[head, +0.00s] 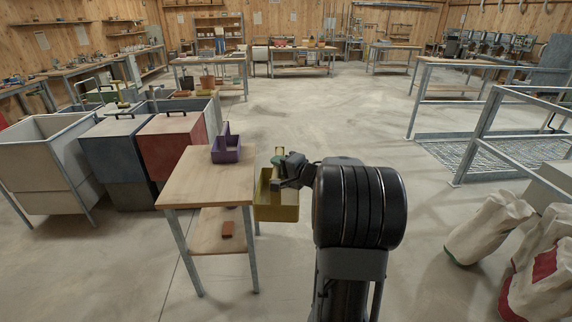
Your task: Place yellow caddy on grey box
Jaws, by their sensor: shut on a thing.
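My gripper (281,168) is shut on the handle of the yellow caddy (277,212). The caddy hangs upright, just right of the near wooden table (205,180) in the picture; whether it touches the table edge is hard to tell. My arm and gripper hide part of the handle. No box is clearly marked as the grey box. A dark blue-grey lidded box (112,150) with a black handle stands left of the table. A pale grey open bin (42,150) on legs stands farther left.
A purple caddy (226,152) stands on the near table. A reddish-brown block (227,230) lies on its lower shelf. A red lidded box (170,145) stands behind the table. Sacks (490,226) and railings (485,120) are at right. The middle floor is open.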

